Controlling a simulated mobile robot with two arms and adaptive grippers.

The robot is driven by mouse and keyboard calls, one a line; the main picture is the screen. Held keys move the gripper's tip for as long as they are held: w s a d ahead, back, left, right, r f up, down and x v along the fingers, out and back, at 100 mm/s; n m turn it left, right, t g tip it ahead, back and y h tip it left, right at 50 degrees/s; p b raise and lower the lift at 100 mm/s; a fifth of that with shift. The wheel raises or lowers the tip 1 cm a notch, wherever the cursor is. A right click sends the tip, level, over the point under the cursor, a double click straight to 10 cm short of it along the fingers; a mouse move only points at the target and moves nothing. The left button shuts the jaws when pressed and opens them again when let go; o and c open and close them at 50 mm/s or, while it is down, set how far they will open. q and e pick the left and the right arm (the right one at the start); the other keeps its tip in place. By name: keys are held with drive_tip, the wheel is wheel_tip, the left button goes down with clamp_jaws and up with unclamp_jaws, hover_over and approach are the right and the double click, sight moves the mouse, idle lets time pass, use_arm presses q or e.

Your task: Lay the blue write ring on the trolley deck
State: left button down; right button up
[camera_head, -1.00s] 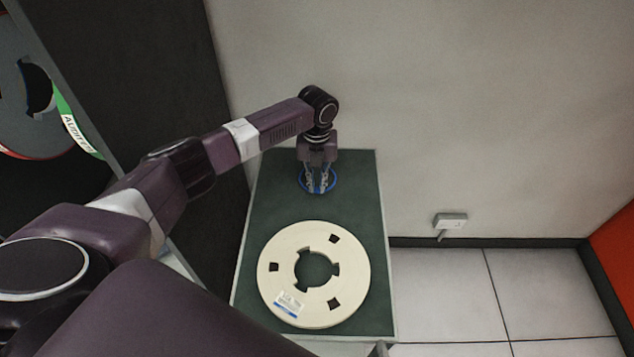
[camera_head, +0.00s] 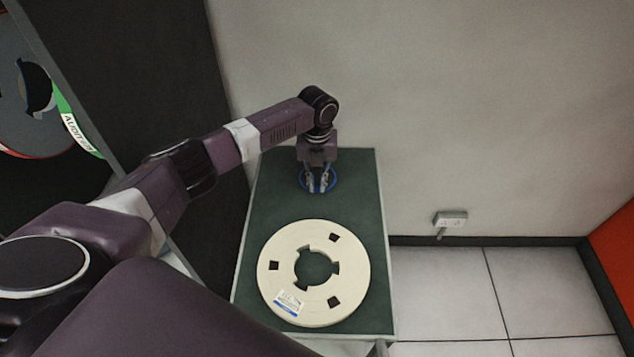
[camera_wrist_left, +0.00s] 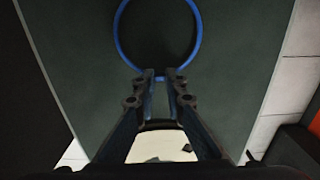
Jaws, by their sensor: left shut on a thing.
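The blue write ring (camera_head: 334,180) is at the far end of the green trolley deck (camera_head: 285,205) in the head view. My left gripper (camera_head: 318,190) points down there and is shut on the ring's edge. In the left wrist view the ring (camera_wrist_left: 199,30) extends away from the fingertips of my left gripper (camera_wrist_left: 160,76), over the green deck (camera_wrist_left: 240,70). I cannot tell whether the ring touches the deck or hangs just above it. My right gripper is not in view.
A cream tape reel (camera_head: 350,255) lies on the near half of the deck. A wall (camera_head: 450,110) stands behind and right, with a socket box (camera_head: 450,219). A dark cabinet (camera_head: 140,70) with a labelled reel (camera_head: 25,90) is at left. Some deck between ring and reel is clear.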

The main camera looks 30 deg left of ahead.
use_arm(q)
drive_tip(key=shift+f, duration=0.45)
drive_tip(key=c, duration=1.9)
unclamp_jaws()
drive_tip(key=shift+c, duration=1.1)
drive_tip(key=shift+r, duration=0.15)
wheel_tip(320, 180, up, 7)
drive_tip(key=p, duration=0.5)
drive_tip(key=shift+p, duration=0.4)
